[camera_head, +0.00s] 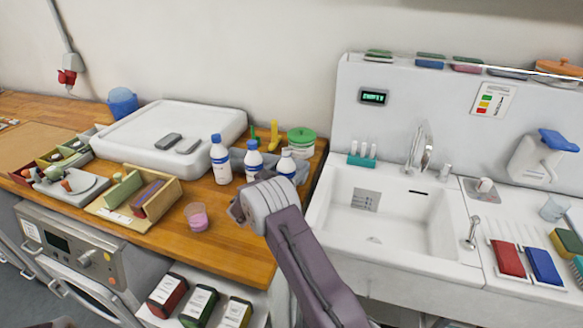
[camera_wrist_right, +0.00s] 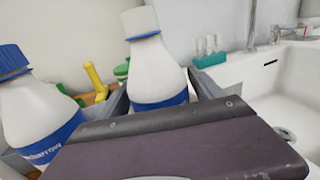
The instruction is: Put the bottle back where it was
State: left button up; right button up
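Several white bottles with blue labels stand at the right end of the wooden counter: a blue-capped bottle (camera_head: 220,162), a second blue-capped bottle (camera_head: 253,161) and a white-capped bottle (camera_head: 287,165). A grey-blue bin (camera_head: 304,171) is around or beside the right ones. In the right wrist view, a white-capped bottle (camera_wrist_right: 157,68) stands ahead, slightly tilted in the picture, and a blue-capped bottle (camera_wrist_right: 32,105) is at left. My right gripper (camera_head: 238,211) is in front of the bottles, over the counter's front edge; its fingers are not clear. My left gripper is out of view.
A pink-filled cup (camera_head: 197,217) and a wooden organiser (camera_head: 153,205) lie left of my right gripper. A white tray (camera_head: 130,150) is behind. A green-lidded pot (camera_head: 301,142) stands behind the bottles. The sink (camera_head: 330,200) is at right.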

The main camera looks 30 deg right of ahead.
jog(key=shift+r, duration=0.3)
jog(key=v, duration=1.2)
jog(key=shift+b, duration=0.35)
jog(key=shift+s, duration=0.1)
